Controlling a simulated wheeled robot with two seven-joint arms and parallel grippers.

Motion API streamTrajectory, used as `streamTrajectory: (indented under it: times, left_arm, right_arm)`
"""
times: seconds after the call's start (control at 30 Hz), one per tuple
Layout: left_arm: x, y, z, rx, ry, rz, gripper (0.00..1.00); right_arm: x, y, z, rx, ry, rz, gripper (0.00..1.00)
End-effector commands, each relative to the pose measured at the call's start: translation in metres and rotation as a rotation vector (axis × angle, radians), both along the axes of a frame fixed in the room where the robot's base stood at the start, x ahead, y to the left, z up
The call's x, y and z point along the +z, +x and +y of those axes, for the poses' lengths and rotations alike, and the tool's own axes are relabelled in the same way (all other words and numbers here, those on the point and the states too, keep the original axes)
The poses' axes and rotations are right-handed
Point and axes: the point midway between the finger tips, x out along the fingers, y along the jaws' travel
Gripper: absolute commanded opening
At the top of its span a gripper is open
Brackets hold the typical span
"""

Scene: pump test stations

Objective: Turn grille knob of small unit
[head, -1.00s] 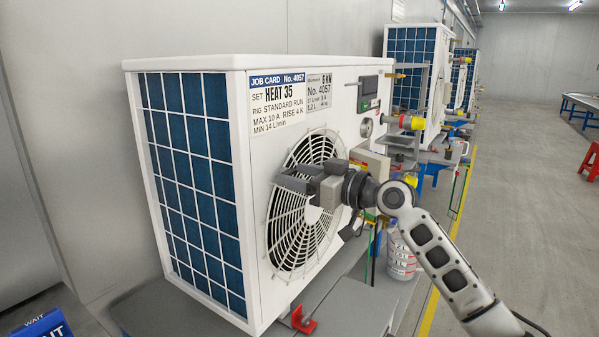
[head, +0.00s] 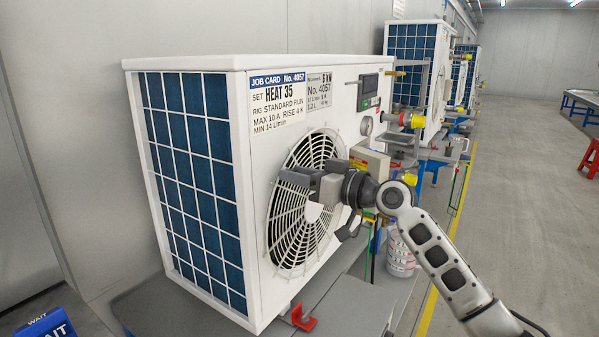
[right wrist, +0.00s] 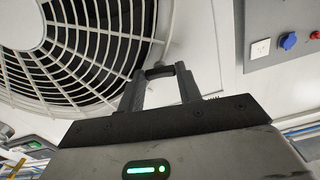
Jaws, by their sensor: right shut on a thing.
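The small unit (head: 190,64) is a white box with blue finned side panels and a job card on its front. Its round white fan grille (head: 290,240) has a pale hub, partly covered by my gripper in the head view. The grille also fills the upper left of the right wrist view (right wrist: 90,55). My right gripper (head: 299,178) is in front of the grille. In the right wrist view its fingers (right wrist: 160,86) are at the grille's rim, shut on a small dark piece, seemingly the grille knob (right wrist: 159,72). My left gripper is out of view.
A gauge (head: 366,126) and a yellow-capped fitting (head: 414,122) stick out at the unit's right side. A red clamp (head: 303,318) is on the bench by its lower edge. A white bucket (head: 401,258) stands beyond.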

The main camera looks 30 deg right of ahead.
Motion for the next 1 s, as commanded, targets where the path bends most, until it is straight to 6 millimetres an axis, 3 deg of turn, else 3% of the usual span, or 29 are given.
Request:
streamTrajectory:
  times: [1.0]
  left_arm:
    - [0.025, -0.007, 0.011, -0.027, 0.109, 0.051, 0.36]
  right_arm:
    - [0.004, 0.000, 0.000, -0.001, 0.879, 0.363, 0.12]
